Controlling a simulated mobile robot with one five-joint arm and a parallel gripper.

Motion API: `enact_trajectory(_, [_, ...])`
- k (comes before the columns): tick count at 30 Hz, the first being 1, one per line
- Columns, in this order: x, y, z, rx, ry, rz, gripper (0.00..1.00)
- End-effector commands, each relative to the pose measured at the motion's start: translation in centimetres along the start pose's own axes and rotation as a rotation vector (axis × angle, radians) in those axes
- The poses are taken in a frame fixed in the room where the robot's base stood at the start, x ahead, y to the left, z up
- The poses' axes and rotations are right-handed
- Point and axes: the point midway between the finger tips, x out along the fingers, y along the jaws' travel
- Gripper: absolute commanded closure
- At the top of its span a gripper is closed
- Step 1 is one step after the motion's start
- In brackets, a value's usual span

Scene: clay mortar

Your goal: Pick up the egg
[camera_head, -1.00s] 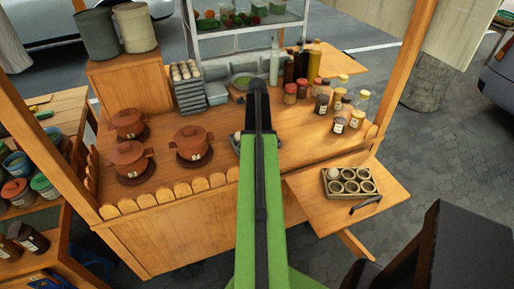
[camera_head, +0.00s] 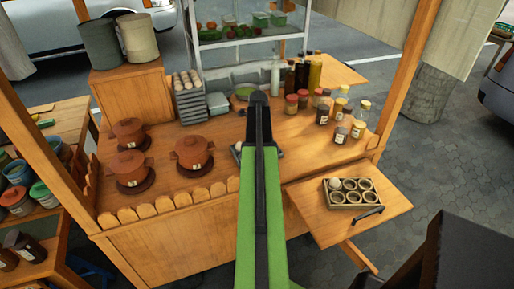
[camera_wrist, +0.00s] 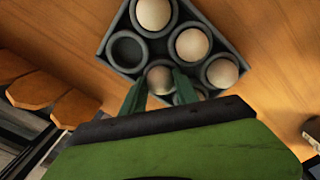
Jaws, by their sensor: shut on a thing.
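In the wrist view, a dark grey tray (camera_wrist: 118,55) of round cups holds several pale eggs, and at least one cup is empty. The egg (camera_wrist: 160,78) nearest my gripper sits low in its cup. My gripper (camera_wrist: 159,82) is shut on this egg, with one green finger on each side. In the head view, my green arm reaches over the cart counter and hides most of this tray (camera_head: 236,152). My fingertips and the held egg are hidden there.
Clay pots (camera_head: 192,153) stand on the counter at left. A stack of egg trays (camera_head: 190,100) stands behind. Bottles and jars (camera_head: 323,113) crowd the right. A lighter cup tray (camera_head: 350,205) with one egg sits on the right side shelf.

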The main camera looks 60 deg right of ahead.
Motion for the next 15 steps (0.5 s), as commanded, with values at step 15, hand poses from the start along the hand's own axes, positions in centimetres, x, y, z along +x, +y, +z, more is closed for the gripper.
enact_trajectory(15, [-8.2, 0.7, -8.8, 0.004, -0.001, -0.001, 0.77])
